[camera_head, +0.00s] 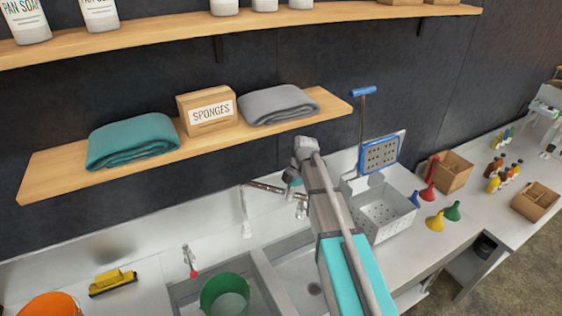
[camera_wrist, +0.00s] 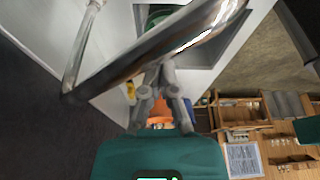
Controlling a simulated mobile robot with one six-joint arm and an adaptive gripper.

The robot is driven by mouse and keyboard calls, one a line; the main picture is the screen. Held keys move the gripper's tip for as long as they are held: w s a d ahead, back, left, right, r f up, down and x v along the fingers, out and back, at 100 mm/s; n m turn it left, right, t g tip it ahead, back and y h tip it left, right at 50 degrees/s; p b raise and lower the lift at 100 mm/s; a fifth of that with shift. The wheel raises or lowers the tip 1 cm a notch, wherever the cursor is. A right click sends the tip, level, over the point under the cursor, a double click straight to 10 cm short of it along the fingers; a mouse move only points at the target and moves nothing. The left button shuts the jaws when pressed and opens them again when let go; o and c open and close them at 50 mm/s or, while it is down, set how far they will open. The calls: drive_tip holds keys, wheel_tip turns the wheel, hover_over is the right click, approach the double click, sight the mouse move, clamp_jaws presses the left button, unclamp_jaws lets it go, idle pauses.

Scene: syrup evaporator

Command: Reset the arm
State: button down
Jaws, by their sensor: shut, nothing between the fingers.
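My arm (camera_head: 345,245) reaches up from the lower right over the sink counter in the head view, its far end near the chrome faucet (camera_head: 266,187). The fingers are not clear there. In the wrist view my gripper (camera_wrist: 158,72) is shut and empty. Its fingertips lie right by a large chrome pipe (camera_wrist: 165,55) that crosses the picture. I cannot tell whether they touch it.
A shelf (camera_head: 55,187) holds a teal towel (camera_head: 133,140), a sponge box (camera_head: 208,108) and a grey towel (camera_head: 277,103) close behind the arm. A green bucket (camera_head: 224,294) stands in the sink; a perforated basket (camera_head: 383,212) stands to the right.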

drive_tip(key=shift+w+d, duration=0.1)
drive_tip(key=shift+w, duration=0.15)
drive_tip(key=s+d+m+p, duration=0.1)
drive_tip(key=s+r+m+p, duration=0.1)
drive_tip(key=m, duration=0.1)
drive_tip(key=shift+s+d+r+h, duration=0.2)
drive_tip(key=shift+d+r+h, duration=0.1)
drive_tip(key=shift+d, duration=0.05)
drive_tip(key=s+d+m+t+h, duration=0.1)
drive_tip(key=s+d+m, duration=0.3)
drive_tip(key=s+m, duration=0.5)
drive_tip(key=s+d+m+t+h, duration=0.2)
drive_tip(key=s+d+m, duration=0.25)
drive_tip(key=m, duration=0.75)
wheel_tip(320, 180, down, 19)
drive_tip(key=s+g+b, duration=0.1)
drive_tip(key=s+b, duration=0.1)
drive_tip(key=b, duration=1.6)
drive_tip(key=shift+s, duration=0.2)
